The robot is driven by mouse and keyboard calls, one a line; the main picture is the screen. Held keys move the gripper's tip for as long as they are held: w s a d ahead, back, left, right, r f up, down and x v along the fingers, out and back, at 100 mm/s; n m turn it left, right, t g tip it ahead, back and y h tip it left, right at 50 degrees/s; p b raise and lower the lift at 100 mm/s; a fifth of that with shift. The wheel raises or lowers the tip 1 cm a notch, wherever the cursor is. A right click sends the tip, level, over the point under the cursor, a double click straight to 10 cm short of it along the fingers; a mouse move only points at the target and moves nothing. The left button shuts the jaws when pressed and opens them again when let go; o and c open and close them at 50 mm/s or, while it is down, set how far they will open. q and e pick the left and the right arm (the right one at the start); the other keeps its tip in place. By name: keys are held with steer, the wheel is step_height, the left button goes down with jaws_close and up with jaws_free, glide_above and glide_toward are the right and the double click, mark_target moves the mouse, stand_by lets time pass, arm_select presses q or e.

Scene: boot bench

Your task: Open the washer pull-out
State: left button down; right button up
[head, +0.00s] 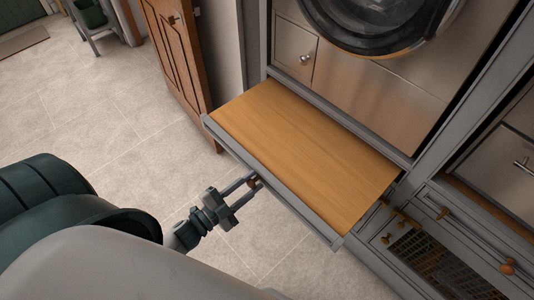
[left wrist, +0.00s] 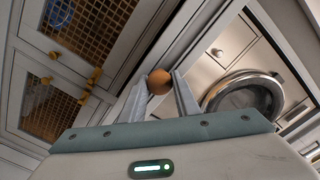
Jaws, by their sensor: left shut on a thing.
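The washer pull-out (head: 305,150) is a wooden board in a grey frame, drawn out below the washer (head: 375,20). My left gripper (head: 252,183) is at its front edge, shut on a round wooden knob, which shows between the two fingers in the left wrist view (left wrist: 160,82). The fingers hide part of the knob in the head view. The washer's round door also shows in the left wrist view (left wrist: 245,97). My right gripper is in neither view.
A wooden door (head: 180,55) stands left of the pull-out. Drawers with wooden knobs and a mesh-front panel (head: 425,255) are at the lower right. The tiled floor (head: 110,120) left of the pull-out is clear. A chair-like stand (head: 95,22) is far back.

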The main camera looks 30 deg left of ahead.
arm_select(q)
steer(key=shift+v, duration=1.05)
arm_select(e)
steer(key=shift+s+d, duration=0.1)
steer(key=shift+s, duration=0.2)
arm_select(q)
steer(key=c, duration=1.4)
jaws_free()
steer(key=shift+o, duration=0.2)
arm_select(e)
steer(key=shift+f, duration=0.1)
arm_select(q)
steer(key=shift+s+a+f, duration=0.1)
steer(key=shift+s+a, duration=0.05)
steer(key=shift+s, duration=0.3)
steer(key=b+v, duration=0.4)
steer(key=v, duration=1.2)
steer(key=shift+s, duration=0.2)
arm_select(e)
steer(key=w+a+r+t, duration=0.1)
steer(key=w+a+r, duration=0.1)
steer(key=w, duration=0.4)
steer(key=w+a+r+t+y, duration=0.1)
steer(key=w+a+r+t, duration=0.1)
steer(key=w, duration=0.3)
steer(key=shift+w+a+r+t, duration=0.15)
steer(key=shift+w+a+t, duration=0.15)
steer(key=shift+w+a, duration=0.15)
